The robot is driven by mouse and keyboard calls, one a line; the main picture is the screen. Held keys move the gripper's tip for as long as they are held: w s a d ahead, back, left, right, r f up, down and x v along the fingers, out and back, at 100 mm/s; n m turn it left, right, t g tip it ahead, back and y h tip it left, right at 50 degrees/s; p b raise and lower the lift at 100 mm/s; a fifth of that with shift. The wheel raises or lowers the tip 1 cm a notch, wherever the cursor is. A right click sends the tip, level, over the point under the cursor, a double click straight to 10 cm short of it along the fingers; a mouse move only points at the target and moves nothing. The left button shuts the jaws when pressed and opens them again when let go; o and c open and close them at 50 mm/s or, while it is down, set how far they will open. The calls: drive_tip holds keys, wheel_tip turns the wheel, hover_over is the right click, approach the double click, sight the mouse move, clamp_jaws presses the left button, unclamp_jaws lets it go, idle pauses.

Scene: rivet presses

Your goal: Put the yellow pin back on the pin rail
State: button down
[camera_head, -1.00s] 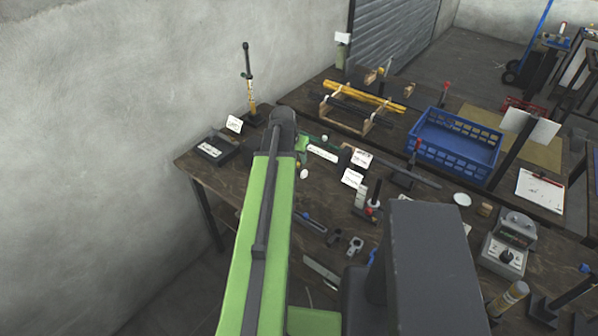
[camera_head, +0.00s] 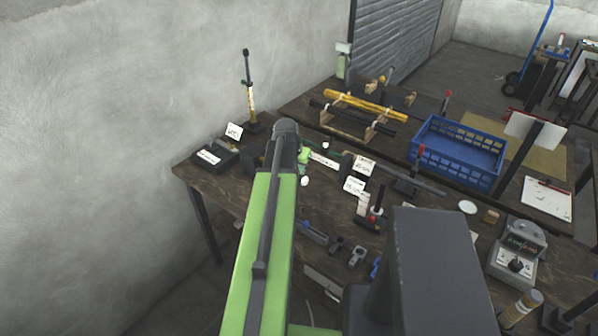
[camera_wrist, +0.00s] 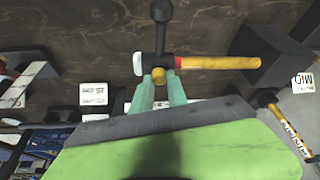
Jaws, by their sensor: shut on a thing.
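My gripper (camera_wrist: 160,88) shows its two teal fingertips shut on a small round yellow end, the yellow pin (camera_wrist: 159,75), in the wrist view. Just beyond it is a dark tool head with a white end (camera_wrist: 138,63) and a long yellow-orange handle (camera_wrist: 220,62) pointing right; I cannot tell whether these join the pin. In the head view my gripper (camera_head: 303,160) is over the left part of the workbench, largely hidden behind my arm, and the pin is hidden there. I cannot pick out the pin rail with certainty.
An upright yellow-and-black tool (camera_head: 250,95) stands at the bench's back left, beside a labelled black block (camera_head: 215,156). Label cards (camera_head: 364,165) stand right of my gripper. A blue crate (camera_head: 458,150) and a rack with yellow and black rods (camera_head: 365,106) are farther back.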

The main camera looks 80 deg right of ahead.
drive_tip(key=shift+r, duration=0.15)
wheel_tip(320, 180, up, 4)
drive_tip(key=p, duration=0.4)
drive_tip(key=shift+r+p, duration=0.25)
drive_tip(key=shift+p, duration=0.15)
drive_tip(key=s+a+r+p, duration=0.6)
drive_tip(key=a, duration=0.3)
drive_tip(key=shift+a, duration=0.3)
